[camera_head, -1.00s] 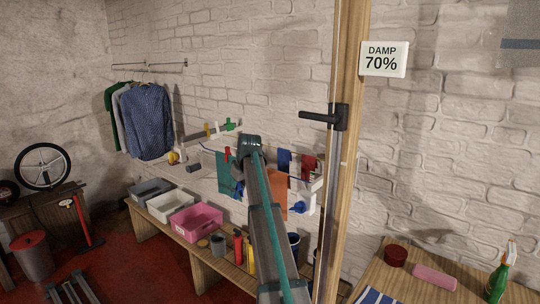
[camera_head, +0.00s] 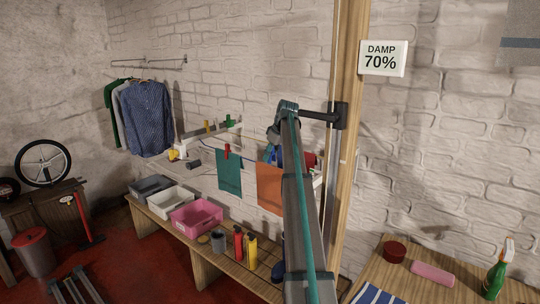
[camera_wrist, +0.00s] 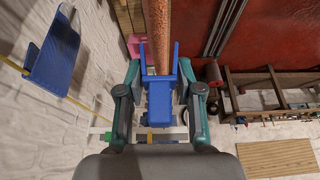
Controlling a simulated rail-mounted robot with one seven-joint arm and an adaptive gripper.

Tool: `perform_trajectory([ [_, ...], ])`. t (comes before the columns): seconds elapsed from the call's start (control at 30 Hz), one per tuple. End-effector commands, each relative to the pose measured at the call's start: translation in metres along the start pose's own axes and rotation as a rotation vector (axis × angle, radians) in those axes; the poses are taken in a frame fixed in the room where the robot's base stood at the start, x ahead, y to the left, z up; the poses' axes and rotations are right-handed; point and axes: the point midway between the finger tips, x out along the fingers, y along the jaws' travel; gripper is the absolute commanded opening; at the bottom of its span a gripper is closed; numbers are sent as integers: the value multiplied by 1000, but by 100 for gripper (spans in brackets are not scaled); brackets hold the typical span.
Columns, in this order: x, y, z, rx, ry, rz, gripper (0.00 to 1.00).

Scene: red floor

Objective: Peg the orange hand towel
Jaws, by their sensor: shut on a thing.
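The orange hand towel (camera_head: 270,188) hangs from the line in the head view, partly hidden by my arm. In the wrist view the towel (camera_wrist: 157,35) shows nearly edge-on, as a narrow strip running away from my gripper. My gripper (camera_wrist: 160,98) is shut on a blue peg (camera_wrist: 159,103). The peg's two prongs point at the towel, one on each side of the strip's near end. I cannot tell whether they touch the cloth. In the head view my arm largely hides the gripper and peg.
A teal towel (camera_head: 229,172) hangs to the left with a red peg (camera_head: 227,152) on it. A rail holds yellow (camera_head: 207,127) and green (camera_head: 230,122) pegs. Below, a bench carries a pink bin (camera_head: 195,216) and bottles.

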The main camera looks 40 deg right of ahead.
Motion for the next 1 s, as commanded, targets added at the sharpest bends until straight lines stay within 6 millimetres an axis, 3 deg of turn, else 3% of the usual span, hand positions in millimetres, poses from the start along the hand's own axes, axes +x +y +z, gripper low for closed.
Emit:
perform_trajectory([
  [1.0, 44, 0, 18, 0, 0, 1, 14],
])
